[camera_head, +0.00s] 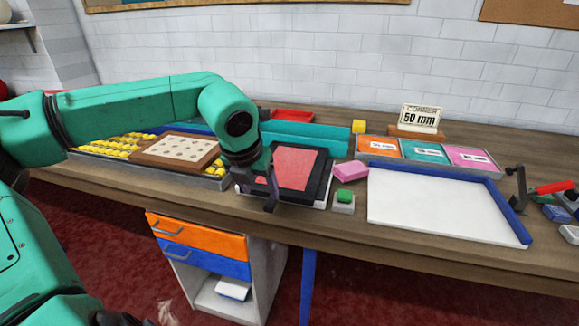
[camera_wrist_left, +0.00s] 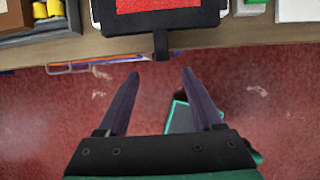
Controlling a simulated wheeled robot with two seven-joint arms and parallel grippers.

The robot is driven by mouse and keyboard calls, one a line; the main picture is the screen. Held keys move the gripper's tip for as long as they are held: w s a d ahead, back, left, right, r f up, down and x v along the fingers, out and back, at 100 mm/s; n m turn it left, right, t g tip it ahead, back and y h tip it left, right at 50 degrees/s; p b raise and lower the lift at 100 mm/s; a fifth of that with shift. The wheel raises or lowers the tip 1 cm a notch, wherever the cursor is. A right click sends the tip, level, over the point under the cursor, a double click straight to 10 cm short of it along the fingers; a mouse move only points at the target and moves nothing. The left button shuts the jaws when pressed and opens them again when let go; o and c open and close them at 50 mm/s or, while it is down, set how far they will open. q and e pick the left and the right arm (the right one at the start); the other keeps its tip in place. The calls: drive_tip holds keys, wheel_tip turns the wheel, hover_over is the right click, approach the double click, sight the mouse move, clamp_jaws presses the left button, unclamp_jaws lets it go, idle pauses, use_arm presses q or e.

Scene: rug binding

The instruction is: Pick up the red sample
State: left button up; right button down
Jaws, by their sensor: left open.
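A flat red piece (camera_head: 298,166), which looks like the red sample, lies in a black frame (camera_head: 325,178) near the front edge of the wooden table. In the left wrist view the red piece (camera_wrist_left: 155,5) shows at the top edge, cut off, with the black frame (camera_wrist_left: 165,20) around it. A black tab (camera_wrist_left: 161,45) sticks out from the frame over the table edge. My left gripper (camera_head: 262,192) is open and empty at the front left of the frame. Its fingers (camera_wrist_left: 161,74) point toward the tab, with the floor below them. My right gripper is not in view.
A pegged board (camera_head: 178,150) and yellow spools (camera_head: 120,143) lie left. A red tray (camera_head: 293,115) lies behind. Drawers (camera_head: 200,238) sit below the table.

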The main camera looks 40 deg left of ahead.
sight(268, 206)
use_arm(q)
drive_tip(key=p+x, duration=0.1)
drive_tip(key=x, duration=0.6)
drive_tip(key=shift+w+f, duration=0.25)
drive_tip(key=shift+w, duration=0.05)
drive_tip(key=shift+s, duration=0.1)
clamp_jaws()
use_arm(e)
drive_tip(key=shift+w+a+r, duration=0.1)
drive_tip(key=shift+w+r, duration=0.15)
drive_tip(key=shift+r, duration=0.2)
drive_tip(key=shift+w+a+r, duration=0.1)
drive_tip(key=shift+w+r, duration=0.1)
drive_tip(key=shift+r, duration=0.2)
